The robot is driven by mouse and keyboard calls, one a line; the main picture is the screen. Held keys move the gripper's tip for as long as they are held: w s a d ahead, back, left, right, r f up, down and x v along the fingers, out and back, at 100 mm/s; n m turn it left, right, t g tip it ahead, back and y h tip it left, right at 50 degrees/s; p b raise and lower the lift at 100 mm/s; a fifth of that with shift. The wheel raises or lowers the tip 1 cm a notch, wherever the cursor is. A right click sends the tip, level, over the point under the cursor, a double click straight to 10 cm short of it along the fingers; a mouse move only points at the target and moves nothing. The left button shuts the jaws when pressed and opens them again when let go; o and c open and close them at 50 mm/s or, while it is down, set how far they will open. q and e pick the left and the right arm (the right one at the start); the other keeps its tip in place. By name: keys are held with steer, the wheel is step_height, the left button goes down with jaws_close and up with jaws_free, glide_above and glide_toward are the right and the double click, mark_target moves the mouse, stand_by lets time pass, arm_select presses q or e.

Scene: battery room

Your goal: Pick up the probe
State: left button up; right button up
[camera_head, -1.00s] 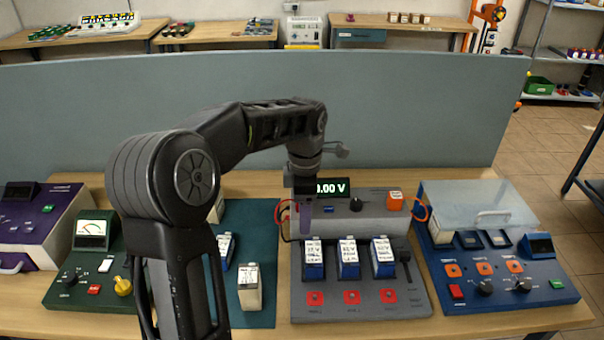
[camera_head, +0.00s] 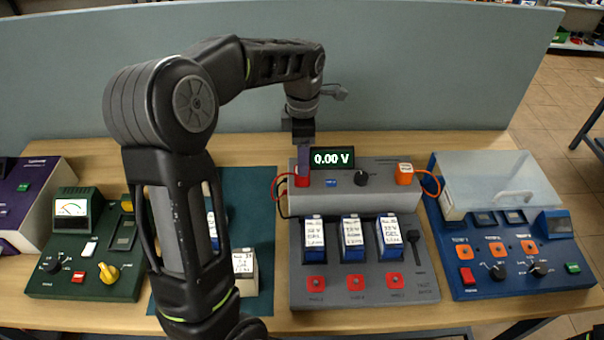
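A grey tester (camera_head: 335,200) with a screen reading 0.00 V stands on the table. A red probe block (camera_head: 303,180) with a red lead sits at the left end of its upper deck. An orange probe block (camera_head: 404,174) with an orange lead sits at the right end. My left gripper (camera_head: 303,160) points down at the red block, its fingertips at the block's top. The fingers overlap from this angle, so their opening and any contact are hidden. The red block appears to rest on the deck. My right gripper is not in view.
Several labelled batteries (camera_head: 352,238) stand in the tester's front slots. A blue tester (camera_head: 510,250) with a clear lid is right, a green meter box (camera_head: 90,250) left. My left arm partly hides the teal mat (camera_head: 262,205). A grey partition (camera_head: 430,70) stands behind.

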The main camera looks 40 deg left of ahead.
mark_target(299, 181)
arm_select(q)
steer(key=shift+f, duration=0.35)
steer(key=shift+s+f, duration=0.1)
steer(key=shift+f, duration=2.5)
steer(key=shift+c, duration=0.5)
jaws_close()
